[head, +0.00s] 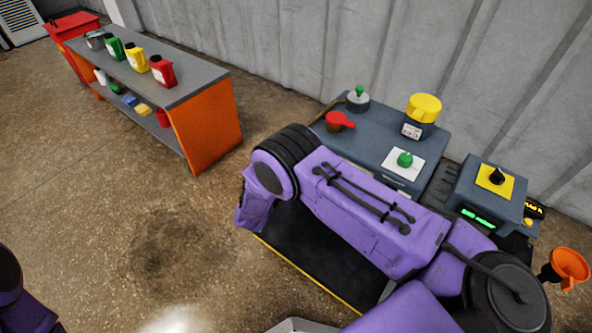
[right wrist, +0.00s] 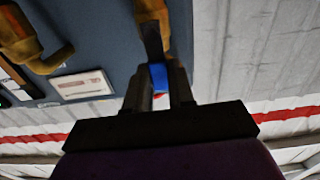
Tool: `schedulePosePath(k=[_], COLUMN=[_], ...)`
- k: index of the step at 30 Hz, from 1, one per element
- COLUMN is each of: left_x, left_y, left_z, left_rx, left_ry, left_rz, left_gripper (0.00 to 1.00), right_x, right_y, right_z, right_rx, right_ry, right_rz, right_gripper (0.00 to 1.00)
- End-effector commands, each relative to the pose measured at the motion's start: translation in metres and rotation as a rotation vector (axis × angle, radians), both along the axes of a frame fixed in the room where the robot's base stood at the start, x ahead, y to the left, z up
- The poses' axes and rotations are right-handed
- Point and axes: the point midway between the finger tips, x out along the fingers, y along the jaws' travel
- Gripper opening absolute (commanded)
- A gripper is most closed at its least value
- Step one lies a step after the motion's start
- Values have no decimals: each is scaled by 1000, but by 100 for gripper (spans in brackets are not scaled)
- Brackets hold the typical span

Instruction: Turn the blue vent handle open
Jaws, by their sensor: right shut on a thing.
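The blue vent handle (right wrist: 157,74) shows in the right wrist view as a small blue piece between the fingers of my right gripper (right wrist: 161,85). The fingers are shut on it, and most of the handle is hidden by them. It sits by a brass-coloured pipe fitting (right wrist: 150,10) on a blue-grey panel (right wrist: 105,40). In the head view my purple right arm covers this spot, and neither the handle nor the right gripper shows. Of my left arm only a purple part shows at the lower left corner; its gripper is out of view.
An orange shelf (head: 212,125) with bottles is at left. Floor between is clear.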

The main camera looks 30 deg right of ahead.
Motion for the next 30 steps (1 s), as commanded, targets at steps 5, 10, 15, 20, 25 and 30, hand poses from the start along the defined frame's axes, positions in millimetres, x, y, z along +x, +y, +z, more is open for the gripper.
schedulePosePath(k=[5, 10, 15, 20, 25, 30], left_x=[0, 0, 0, 1, 1, 1], left_y=[0, 0, 0, 0, 1, 1], left_z=[0, 0, 1, 10, 16, 18], left_rx=[0, 0, 0, 1, 2, 2], left_ry=[0, 0, 0, -1, -2, -2], left_rz=[0, 0, 0, 0, -1, -2], left_gripper=[37, 37, 37, 37, 37, 37], right_x=[0, 0, -1, -12, -28, -38], right_y=[1, 0, 4, 31, 68, 92], right_z=[-1, 0, 0, 2, 1, 0], right_rx=[1, 0, 0, 1, 2, 1], right_ry=[4, 2, 1, 3, 2, 3], right_rz=[3, 2, 2, 6, 4, 2], right_gripper=[46, 49, 49, 49, 49, 49])
